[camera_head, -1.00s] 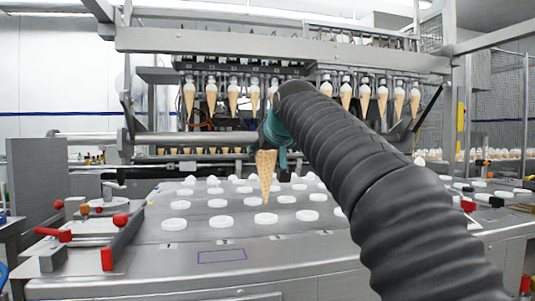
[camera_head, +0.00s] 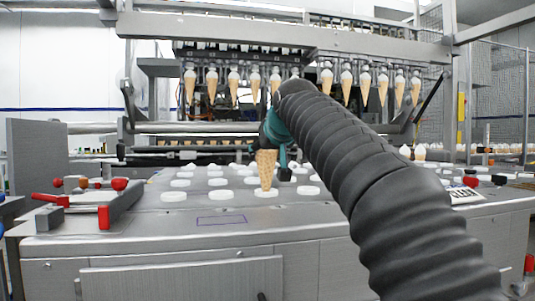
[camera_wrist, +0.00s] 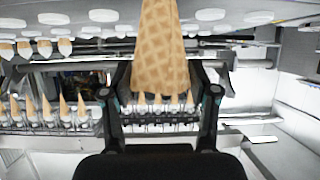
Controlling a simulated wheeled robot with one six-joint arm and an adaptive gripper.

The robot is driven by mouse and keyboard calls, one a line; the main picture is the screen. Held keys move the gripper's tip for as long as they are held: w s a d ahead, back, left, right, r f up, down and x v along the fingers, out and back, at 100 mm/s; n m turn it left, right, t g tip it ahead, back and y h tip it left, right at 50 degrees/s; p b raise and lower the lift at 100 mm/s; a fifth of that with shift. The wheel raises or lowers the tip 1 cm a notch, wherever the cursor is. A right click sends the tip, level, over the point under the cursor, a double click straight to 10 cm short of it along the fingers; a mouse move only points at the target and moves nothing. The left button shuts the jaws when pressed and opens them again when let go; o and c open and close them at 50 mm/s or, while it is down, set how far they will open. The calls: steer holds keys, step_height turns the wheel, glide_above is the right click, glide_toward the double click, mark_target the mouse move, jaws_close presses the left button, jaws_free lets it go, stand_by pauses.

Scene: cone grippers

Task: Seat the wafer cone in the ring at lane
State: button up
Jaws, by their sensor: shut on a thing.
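The wafer cone (camera_head: 266,168) is tan with a waffle pattern and hangs nearly upright, tip down. It shows large in the wrist view (camera_wrist: 160,45). My gripper (camera_head: 273,142) is shut on the cone near its wide end; its dark fingers flank the cone in the wrist view (camera_wrist: 160,92). The cone's tip overlaps a white ring (camera_head: 257,194) in the nearest row of the metal plate. I cannot tell whether the tip is inside the ring or just above or in front of it.
Several other white rings stand in rows on the plate (camera_head: 225,207). A purple rectangle (camera_head: 221,220) is marked near its front. Red-handled clamps (camera_head: 104,215) stand at the left. A rack of hanging cones (camera_head: 235,90) spans the back.

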mark_target(269, 164)
steer(key=shift+f+b, duration=1.35)
steer(key=shift+f, duration=0.5)
steer(key=o, duration=0.8)
steer(key=v, duration=1.2)
